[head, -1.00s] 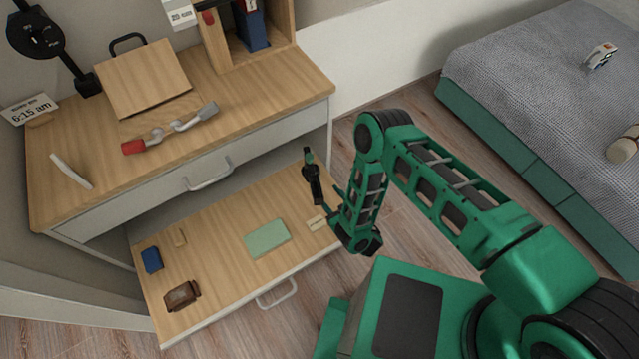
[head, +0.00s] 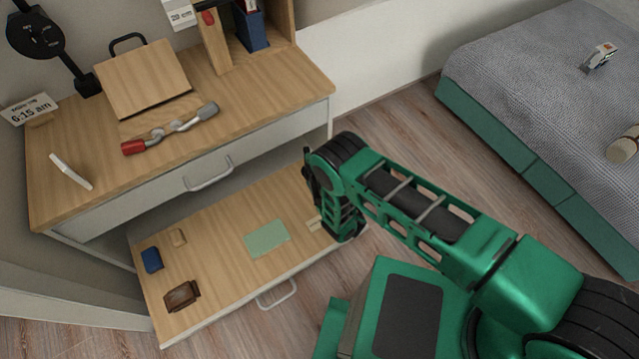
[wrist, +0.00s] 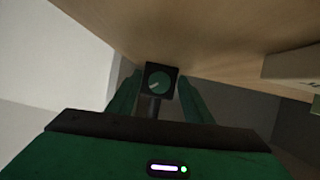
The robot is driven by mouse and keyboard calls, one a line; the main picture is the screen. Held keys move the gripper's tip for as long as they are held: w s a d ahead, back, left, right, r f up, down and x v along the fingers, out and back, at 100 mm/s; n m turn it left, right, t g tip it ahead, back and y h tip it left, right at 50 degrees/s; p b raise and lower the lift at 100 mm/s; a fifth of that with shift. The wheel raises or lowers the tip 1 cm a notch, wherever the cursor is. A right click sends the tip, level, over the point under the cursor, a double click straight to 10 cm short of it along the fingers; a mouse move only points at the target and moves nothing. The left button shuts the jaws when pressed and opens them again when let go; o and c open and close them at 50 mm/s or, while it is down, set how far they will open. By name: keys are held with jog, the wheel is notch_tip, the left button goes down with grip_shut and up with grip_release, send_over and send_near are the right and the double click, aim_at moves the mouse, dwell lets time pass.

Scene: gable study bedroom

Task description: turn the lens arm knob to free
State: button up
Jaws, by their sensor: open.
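In the wrist view a small black square housing carries a round dark green knob (wrist: 159,81) with a pale pointer line. The pointer slants from lower left to upper right. My gripper (wrist: 158,92) is open, with one green finger to the left of the knob and one to the right. I cannot tell whether either finger touches it. In the head view my arm hides the gripper and the knob near the right end of the open drawer (head: 215,285). The labels around the knob, if any, are too small to read.
A wooden surface fills the top of the wrist view. In the head view the desk (head: 250,95) holds a red-ended tool (head: 170,130), a wooden board (head: 143,78) and a clock card (head: 30,108). The drawer holds a green pad (head: 266,237), a brown item (head: 181,296) and a blue item (head: 151,260).

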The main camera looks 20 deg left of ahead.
jog(key=c, duration=1.1)
jog(key=shift+o, duration=0.2)
jog(key=shift+s+n+t+h, duration=0.1)
jog(key=shift+n+t+h, duration=0.4)
jog(key=shift+n+t, duration=0.8)
jog(key=shift+n+g, duration=0.3)
jog(key=o, duration=1.1)
jog(key=shift+c, duration=0.2)
jog(key=shift+s+f, duration=0.1)
